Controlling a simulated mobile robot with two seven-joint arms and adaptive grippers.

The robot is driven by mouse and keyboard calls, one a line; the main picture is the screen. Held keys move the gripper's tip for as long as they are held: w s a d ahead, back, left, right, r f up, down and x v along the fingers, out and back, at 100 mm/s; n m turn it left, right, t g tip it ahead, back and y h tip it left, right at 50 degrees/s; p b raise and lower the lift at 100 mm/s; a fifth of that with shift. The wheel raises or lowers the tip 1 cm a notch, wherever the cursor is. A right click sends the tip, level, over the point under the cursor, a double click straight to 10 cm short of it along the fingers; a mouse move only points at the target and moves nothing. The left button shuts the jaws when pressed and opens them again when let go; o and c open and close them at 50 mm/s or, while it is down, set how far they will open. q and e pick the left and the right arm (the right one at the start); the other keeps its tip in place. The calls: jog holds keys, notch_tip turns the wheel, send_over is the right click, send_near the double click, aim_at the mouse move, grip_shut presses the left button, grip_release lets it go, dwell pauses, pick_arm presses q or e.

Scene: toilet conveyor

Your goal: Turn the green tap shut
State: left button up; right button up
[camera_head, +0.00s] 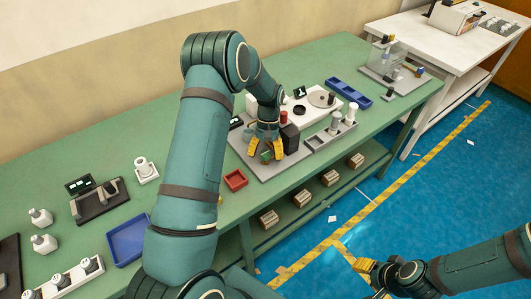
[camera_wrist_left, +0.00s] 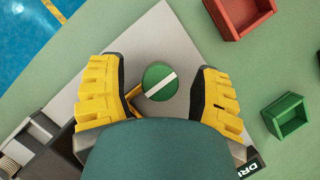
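The green tap (camera_wrist_left: 160,79) is a round green knob with a white bar across its top, seen from above in the left wrist view. The bar runs at a slant. In the head view a bit of green tap (camera_head: 267,156) shows between my left fingers. My left gripper (camera_head: 264,148) points down over the tap. Its two yellow-padded fingers (camera_wrist_left: 160,92) are open, one on each side of the knob, with gaps showing between pads and knob. My right gripper (camera_head: 372,277) hangs low over the floor, away from the bench; its opening is unclear.
The tap stands on a grey plate (camera_wrist_left: 154,35) on the green bench. A dark block (camera_head: 290,138) is close right of the left gripper. A red tray (camera_head: 236,181) and a green bin (camera_wrist_left: 285,118) are nearby. A blue tray (camera_head: 127,240) lies farther left.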

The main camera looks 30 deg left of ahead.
pick_arm(q)
jog(key=v, duration=1.2)
dwell(0.5)
